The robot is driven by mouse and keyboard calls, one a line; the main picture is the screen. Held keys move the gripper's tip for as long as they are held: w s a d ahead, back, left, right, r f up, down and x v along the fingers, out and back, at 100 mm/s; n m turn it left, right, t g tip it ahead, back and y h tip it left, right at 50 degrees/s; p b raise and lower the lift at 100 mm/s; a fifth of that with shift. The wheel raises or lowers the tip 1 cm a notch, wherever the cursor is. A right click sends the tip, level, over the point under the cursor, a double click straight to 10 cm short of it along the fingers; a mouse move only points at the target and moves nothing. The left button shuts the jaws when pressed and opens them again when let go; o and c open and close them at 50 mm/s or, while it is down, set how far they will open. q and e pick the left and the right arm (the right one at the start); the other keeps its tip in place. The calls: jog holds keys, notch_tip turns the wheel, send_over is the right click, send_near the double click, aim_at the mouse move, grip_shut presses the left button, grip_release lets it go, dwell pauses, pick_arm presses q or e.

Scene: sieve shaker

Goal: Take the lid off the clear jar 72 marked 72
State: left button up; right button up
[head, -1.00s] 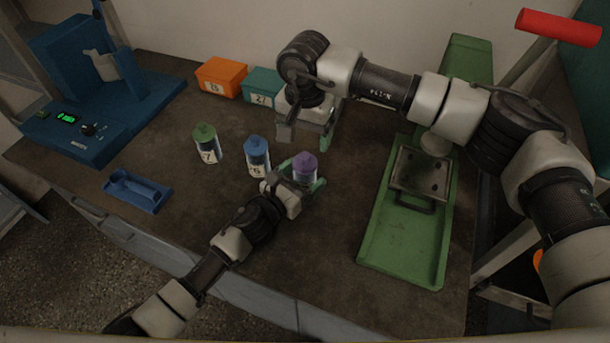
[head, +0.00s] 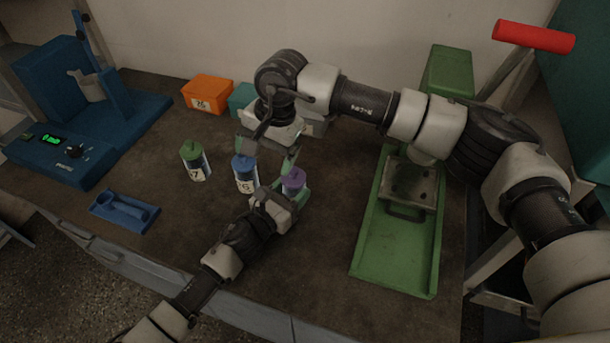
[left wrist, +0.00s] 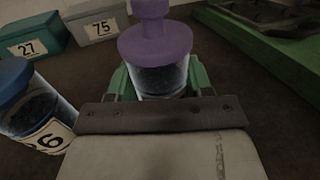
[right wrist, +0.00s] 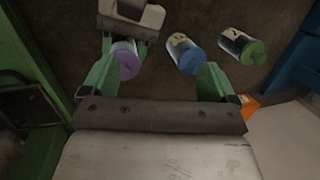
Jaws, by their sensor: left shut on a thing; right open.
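A clear jar with a purple lid (head: 293,181) stands on the bench; it also shows in the left wrist view (left wrist: 155,45). Its number is hidden, so I cannot read whether it is 72. My left gripper (head: 287,195) is shut on this jar's body, below the lid. My right gripper (head: 271,156) is open and empty, above and behind the jars. In the right wrist view the purple lid (right wrist: 127,63) appears beside its left finger. A blue-lidded jar (head: 245,173) with a label ending in 6 stands left of the held jar.
A green-lidded jar (head: 195,161) stands farther left. Orange (head: 207,94), teal (head: 241,98) and grey (left wrist: 98,22) boxes are at the back. A green tray (head: 392,262) lies right, a blue machine (head: 65,150) and blue holder (head: 125,211) left.

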jog(key=s+a+r+m+g+y, duration=0.3)
jog(key=s+a+r+m+y, duration=0.4)
jog(key=a+r+y, duration=0.5)
notch_tip(320, 180, up, 9)
jog(key=w+d+m+t+y, duration=0.1)
jog(key=w+m+t+y, duration=0.1)
jog(key=m+t+y, duration=1)
jog(key=n+t+h, duration=0.6)
jog(key=n+h, duration=1.6)
jog(key=n, duration=1.2)
send_over(294, 170)
notch_tip(294, 170, down, 12)
jog(key=f, duration=0.1)
jog(key=s+d+f+m+g, duration=0.35)
jog(key=s+f+g, duration=0.25)
jog(key=f, duration=0.2)
jog(key=shift+m+g+h, duration=0.3)
jog(key=shift+m+h, duration=0.15)
jog(key=shift+h, duration=0.05)
jog(key=x, duration=1.2)
jog(key=shift+s+a+f, duration=0.15)
jog(key=shift+a, duration=0.1)
